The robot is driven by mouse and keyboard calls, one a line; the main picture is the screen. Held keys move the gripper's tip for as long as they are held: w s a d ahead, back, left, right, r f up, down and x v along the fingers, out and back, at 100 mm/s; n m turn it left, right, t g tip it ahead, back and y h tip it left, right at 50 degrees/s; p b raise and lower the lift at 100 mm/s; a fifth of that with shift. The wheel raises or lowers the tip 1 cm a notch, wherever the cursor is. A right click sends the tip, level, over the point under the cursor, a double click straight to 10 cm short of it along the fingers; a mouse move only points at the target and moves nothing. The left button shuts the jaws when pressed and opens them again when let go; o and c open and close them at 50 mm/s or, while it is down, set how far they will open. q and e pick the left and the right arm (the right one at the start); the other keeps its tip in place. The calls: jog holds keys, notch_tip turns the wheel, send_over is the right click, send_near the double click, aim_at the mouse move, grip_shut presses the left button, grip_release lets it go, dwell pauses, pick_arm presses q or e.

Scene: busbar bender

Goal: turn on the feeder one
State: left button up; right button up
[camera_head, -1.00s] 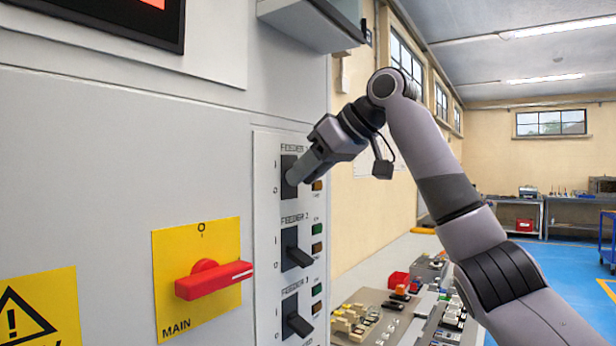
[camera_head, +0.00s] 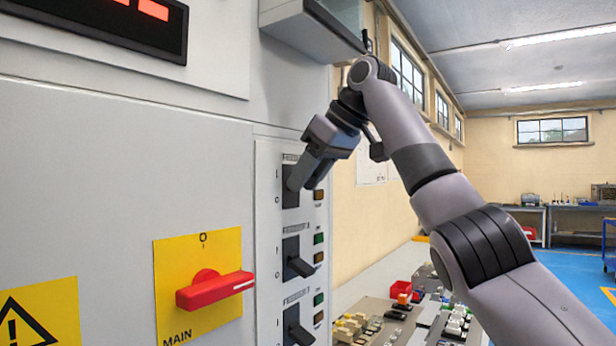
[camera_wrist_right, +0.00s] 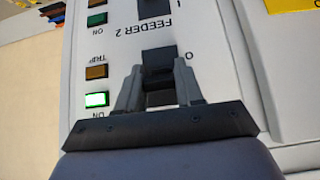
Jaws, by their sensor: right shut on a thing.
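The feeder one switch (camera_head: 288,198) is the top one in the column on the grey cabinet, its lever mostly hidden by my right gripper (camera_head: 295,184). In the right wrist view, upside down, the right gripper (camera_wrist_right: 160,88) is shut on the dark lever (camera_wrist_right: 160,98), one finger each side. The green ON lamp (camera_wrist_right: 97,99) beside it is lit bright; the amber TRIP lamp (camera_wrist_right: 96,72) looks dim. In the head view the hand slopes down to the switch from above. My left gripper is in neither view.
Feeder 2's switch (camera_head: 298,262) and a third switch (camera_head: 299,328) sit below. A red MAIN handle (camera_head: 214,290) on a yellow plate juts out to the left. A box (camera_head: 310,28) overhangs above. A bench with small parts (camera_head: 400,320) lies to the lower right.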

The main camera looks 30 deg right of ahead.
jog(key=shift+f, duration=0.1)
jog(key=o, duration=1)
jog(key=shift+o, duration=0.2)
jog(key=v, duration=0.7)
